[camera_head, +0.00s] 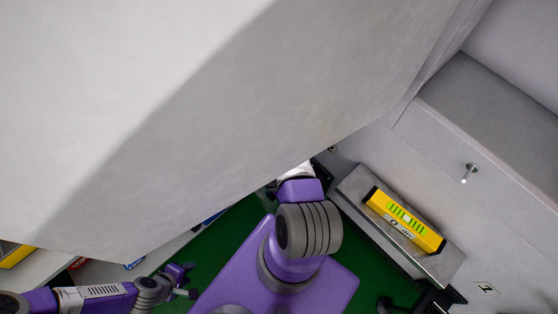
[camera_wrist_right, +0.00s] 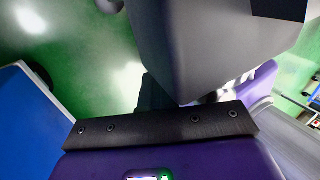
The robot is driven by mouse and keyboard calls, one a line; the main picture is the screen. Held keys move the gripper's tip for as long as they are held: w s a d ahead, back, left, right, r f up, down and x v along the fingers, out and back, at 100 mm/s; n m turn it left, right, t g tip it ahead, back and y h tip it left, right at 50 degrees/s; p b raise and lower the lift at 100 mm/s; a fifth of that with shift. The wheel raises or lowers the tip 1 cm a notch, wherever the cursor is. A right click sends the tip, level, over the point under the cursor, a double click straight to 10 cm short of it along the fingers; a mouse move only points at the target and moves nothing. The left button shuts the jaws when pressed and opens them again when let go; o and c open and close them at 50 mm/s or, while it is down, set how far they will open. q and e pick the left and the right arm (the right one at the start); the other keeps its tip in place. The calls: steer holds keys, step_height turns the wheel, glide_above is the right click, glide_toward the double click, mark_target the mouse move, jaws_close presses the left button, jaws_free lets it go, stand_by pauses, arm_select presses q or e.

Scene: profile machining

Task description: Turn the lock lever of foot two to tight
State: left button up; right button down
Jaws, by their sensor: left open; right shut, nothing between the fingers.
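No lock lever of foot two can be made out clearly. Dark fittings (camera_head: 440,299) show at the lower right near a small label (camera_head: 486,288); I cannot tell if a lever is among them. Another small label (camera_head: 332,148) is beside my right arm's far end. My right arm reaches under the large grey body, and its fingertips are hidden in the head view. In the right wrist view my right gripper (camera_wrist_right: 158,125) shows as a dark bolted bar, shut and empty, close to a grey block (camera_wrist_right: 205,50). My left gripper (camera_head: 186,280) is open and empty at the lower left.
A large pale grey body (camera_head: 190,110) overhangs the upper left. A yellow spirit level (camera_head: 404,220) lies on a metal plate (camera_head: 358,186) at the right, by a grey wall with a peg (camera_head: 470,172). Green floor (camera_head: 225,240) is open around my base. A blue surface (camera_wrist_right: 30,125) stands left in the wrist view.

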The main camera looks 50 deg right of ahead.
steer(key=shift+s+a, duration=0.1)
steer(key=shift+s, duration=0.5)
steer(key=w+p+v, duration=0.1)
steer(key=p+v, duration=0.1)
steer(key=v, duration=0.6)
steer(key=shift+f, duration=0.2)
